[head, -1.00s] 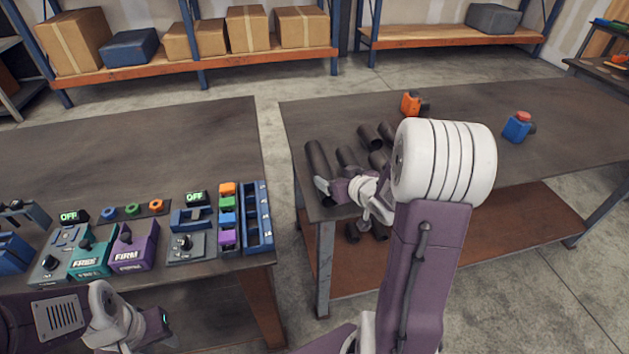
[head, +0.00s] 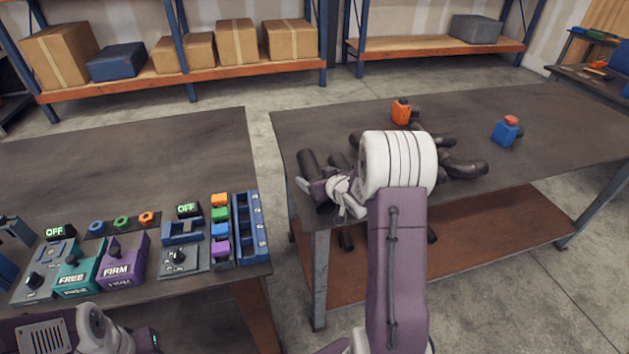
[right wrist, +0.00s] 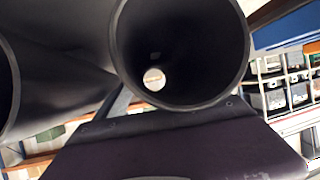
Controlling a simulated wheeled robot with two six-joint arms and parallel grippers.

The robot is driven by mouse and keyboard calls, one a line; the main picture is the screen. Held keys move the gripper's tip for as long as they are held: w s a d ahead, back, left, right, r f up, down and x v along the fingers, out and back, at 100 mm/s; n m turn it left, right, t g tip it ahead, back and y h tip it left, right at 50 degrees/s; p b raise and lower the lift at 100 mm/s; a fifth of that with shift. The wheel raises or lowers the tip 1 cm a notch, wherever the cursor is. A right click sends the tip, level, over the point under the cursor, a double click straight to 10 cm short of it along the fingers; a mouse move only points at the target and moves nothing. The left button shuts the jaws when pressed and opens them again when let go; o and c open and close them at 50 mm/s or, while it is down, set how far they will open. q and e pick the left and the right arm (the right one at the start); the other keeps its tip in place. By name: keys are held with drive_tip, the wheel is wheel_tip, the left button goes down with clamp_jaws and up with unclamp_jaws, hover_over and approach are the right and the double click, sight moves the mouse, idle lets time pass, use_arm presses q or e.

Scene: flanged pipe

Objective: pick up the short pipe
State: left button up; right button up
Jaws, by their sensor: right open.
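Several dark pipes lie on the right table near its left front corner. One dark pipe (head: 308,163) lies at the left of the group, and a shorter-looking dark piece (head: 339,162) lies beside it. I cannot tell for sure which is the short pipe. My right gripper (head: 315,190) is open at the near end of the left pipe. In the right wrist view a round open pipe mouth (right wrist: 178,50) fills the top middle, just beyond my purple gripper body. Contact cannot be told. My left gripper (head: 148,340) is low at the left, its jaws unclear.
Bent dark pipes (head: 462,166) lie right of my right arm. An orange item (head: 401,112) and a blue item with a red top (head: 507,130) stand farther back. The left table (head: 120,160) holds control boxes. A gap separates the tables. The right table's far right is clear.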

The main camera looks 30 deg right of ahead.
drive_tip(key=shift+s+r, duration=0.1)
drive_tip(key=shift+c, duration=0.3)
clamp_jaws()
drive_tip(key=shift+r, duration=0.1)
